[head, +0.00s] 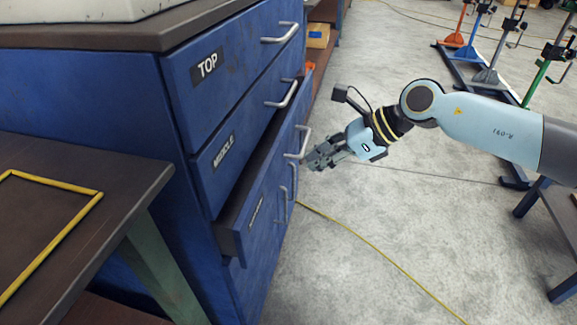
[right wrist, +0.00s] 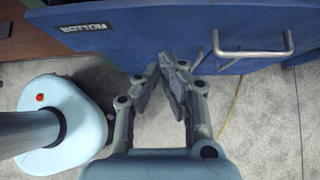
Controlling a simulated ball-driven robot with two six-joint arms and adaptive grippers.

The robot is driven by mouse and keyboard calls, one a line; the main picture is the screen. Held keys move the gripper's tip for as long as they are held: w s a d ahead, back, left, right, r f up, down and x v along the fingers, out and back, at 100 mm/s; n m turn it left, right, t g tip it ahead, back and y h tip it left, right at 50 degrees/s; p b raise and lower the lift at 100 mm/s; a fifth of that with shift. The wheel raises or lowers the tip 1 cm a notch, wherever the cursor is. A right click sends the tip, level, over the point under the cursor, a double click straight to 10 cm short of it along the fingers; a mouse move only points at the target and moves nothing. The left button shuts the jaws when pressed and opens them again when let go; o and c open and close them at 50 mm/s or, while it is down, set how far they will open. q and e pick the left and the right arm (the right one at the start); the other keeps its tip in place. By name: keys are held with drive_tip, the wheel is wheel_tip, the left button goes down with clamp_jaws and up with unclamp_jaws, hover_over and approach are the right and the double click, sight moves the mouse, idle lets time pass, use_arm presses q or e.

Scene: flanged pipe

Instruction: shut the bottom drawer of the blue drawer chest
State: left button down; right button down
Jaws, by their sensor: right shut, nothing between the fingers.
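The blue drawer chest (head: 185,120) stands at the left in the head view. Its bottom drawer (head: 268,203) is pulled out, and a dark strip of its inside shows under the middle drawer. The drawer's bar handle (head: 303,143) is on its front. My left gripper is not in view.
The top drawer (head: 235,62) and middle drawer (head: 245,130) look flush. A dark table (head: 120,185) with a yellow-edged frame stands at the near left. A yellow cable (head: 385,260) lies on the floor. The floor right of the chest is mostly open; colored stands (head: 487,60) are farther back.

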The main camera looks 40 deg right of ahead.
sight(268, 157)
drive_tip(key=shift+w+a+f, duration=0.3)
drive_tip(key=shift+w+a, duration=0.35)
drive_tip(key=shift+w, duration=0.1)
drive_tip(key=shift+w+a+f, duration=0.25)
drive_tip(key=shift+w+a, duration=0.4)
drive_tip(key=shift+w, duration=0.15)
drive_tip(key=shift+w+a+f, duration=0.3)
drive_tip(key=shift+w+a, duration=0.35)
drive_tip(key=shift+w, duration=0.1)
drive_tip(key=shift+b, duration=0.3)
drive_tip(key=w+a, duration=0.1)
drive_tip(key=w+a+b, duration=0.1)
drive_tip(key=w+a, duration=0.1)
drive_tip(key=shift+w+f, duration=0.1)
drive_tip(key=shift+w, duration=0.2)
